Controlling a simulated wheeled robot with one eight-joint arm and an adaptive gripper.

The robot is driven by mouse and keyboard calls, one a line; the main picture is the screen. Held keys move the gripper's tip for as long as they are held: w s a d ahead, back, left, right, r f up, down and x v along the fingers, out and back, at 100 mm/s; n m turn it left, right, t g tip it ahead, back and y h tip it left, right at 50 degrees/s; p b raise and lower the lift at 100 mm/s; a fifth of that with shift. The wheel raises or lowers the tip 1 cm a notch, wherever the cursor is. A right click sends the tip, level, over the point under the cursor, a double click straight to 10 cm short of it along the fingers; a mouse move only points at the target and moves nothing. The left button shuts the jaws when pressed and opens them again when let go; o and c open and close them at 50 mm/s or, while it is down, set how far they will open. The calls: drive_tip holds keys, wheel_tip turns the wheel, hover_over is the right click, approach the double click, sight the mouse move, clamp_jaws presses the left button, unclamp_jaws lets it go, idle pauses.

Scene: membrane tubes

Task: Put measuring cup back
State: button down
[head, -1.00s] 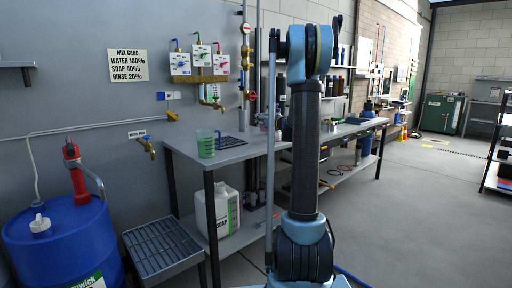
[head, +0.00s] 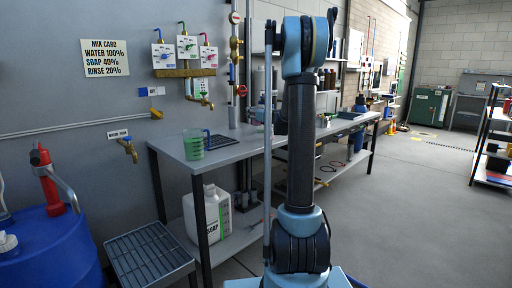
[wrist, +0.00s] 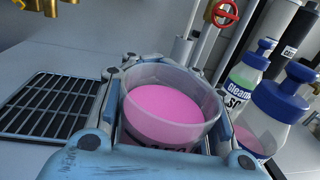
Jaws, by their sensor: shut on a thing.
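In the wrist view, my gripper (wrist: 165,135) is shut around a clear cup (wrist: 172,100). The cup holds pink liquid and has dark lettering on its front, partly hidden by the gripper. It looks upright, with its open rim above the fingers. Whether its base touches the grey surface cannot be seen. In the head view, my arm hides the gripper and I cannot make out the held cup.
A black grate (wrist: 48,105) lies left of the gripper. Bottles with blue caps, one labelled (wrist: 243,82) and one nearer (wrist: 275,115), stand close on the right. Valves and pipes rise behind. A blue drum (head: 50,250) and a grey slatted stand (head: 150,262) are at the left.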

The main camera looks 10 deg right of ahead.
drive_tip(key=shift+a+f, duration=0.15)
drive_tip(key=shift+f, duration=2.35)
drive_tip(key=shift+a+f, duration=0.1)
drive_tip(key=shift+f, duration=2.4)
drive_tip(key=shift+f, duration=0.1)
drive_tip(key=c, duration=0.9)
unclamp_jaws()
drive_tip(key=shift+c, duration=0.2)
